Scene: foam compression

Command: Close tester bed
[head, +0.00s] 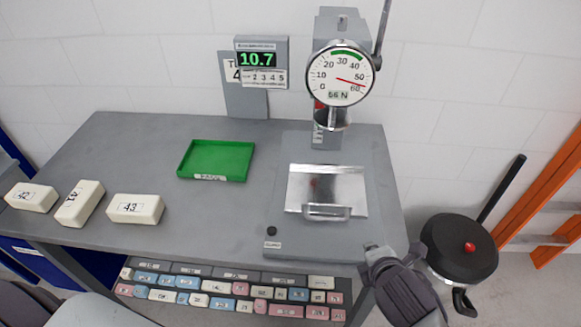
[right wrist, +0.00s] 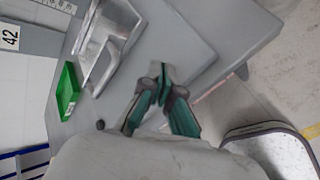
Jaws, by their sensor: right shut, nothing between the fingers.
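The tester bed (head: 350,185) is a shiny silver plate with a bar handle (head: 327,212) on its front edge. It lies on the tester's grey base (head: 290,245), in front of the column and the press head (head: 333,118). It also shows in the right wrist view (right wrist: 98,28), with its handle toward my gripper. My right gripper (head: 372,250) is shut and empty at the front right corner of the base, apart from the handle. Its closed fingertips show in the right wrist view (right wrist: 161,77). My left gripper is not in view.
A dial gauge (head: 340,75) tops the tester. A green tray (head: 216,160) and white blocks (head: 135,208) lie left on the grey table (head: 110,145). A display reading 10.7 (head: 261,62) stands behind.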

